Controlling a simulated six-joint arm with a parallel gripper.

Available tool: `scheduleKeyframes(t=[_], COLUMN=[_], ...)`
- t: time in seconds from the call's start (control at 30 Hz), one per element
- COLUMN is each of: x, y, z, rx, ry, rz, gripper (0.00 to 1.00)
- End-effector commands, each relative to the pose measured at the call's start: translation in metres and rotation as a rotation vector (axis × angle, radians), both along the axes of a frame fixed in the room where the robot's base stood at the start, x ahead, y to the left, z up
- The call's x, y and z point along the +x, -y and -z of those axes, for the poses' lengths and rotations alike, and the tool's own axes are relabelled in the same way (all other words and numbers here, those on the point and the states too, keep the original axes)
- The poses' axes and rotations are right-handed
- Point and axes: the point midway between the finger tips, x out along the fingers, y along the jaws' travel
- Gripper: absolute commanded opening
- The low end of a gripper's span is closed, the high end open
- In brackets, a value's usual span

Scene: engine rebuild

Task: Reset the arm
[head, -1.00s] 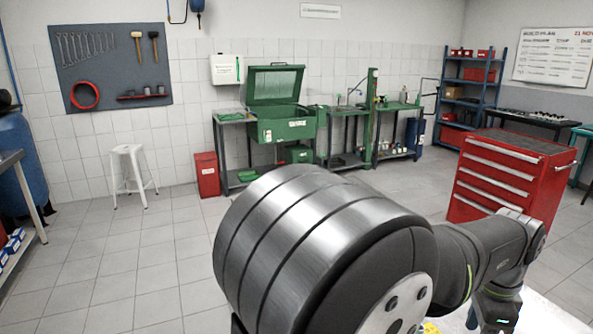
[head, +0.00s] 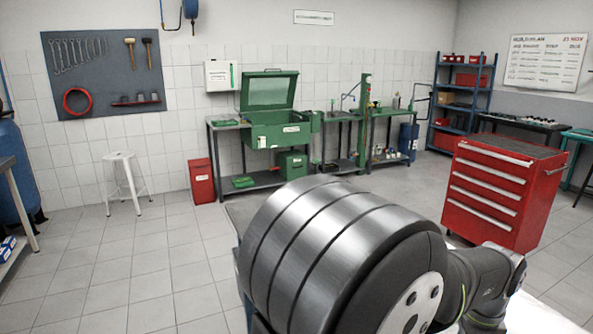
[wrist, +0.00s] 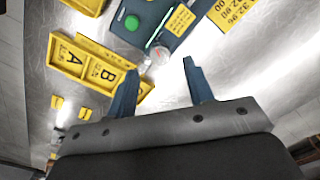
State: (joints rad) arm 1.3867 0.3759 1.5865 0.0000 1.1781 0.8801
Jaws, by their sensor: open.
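My gripper (wrist: 158,88) shows in the wrist view with its two blue fingers apart and nothing between them. It is above a shiny metal work surface (wrist: 215,62). In the head view my own arm fills the lower middle and right, and the gripper itself is hidden there.
In the wrist view, yellow trays marked A and B (wrist: 85,64), a blue-grey device with a green button (wrist: 150,15), a small clear object (wrist: 159,55) and a yellow number card (wrist: 232,12) lie ahead. In the head view a red tool cabinet (head: 495,195) stands right; open floor lies left.

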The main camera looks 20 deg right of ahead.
Motion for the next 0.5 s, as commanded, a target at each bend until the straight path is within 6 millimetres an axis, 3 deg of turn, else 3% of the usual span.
scheduleKeyframes(t=[0.23, 0.5], x=[0.0, 0.0], y=[-0.001, 0.0], z=[0.051, 0.048], rx=[0.005, 0.0], ry=[-0.001, 0.0], rz=[0.0, -0.219], gripper=[0.48, 0.48])
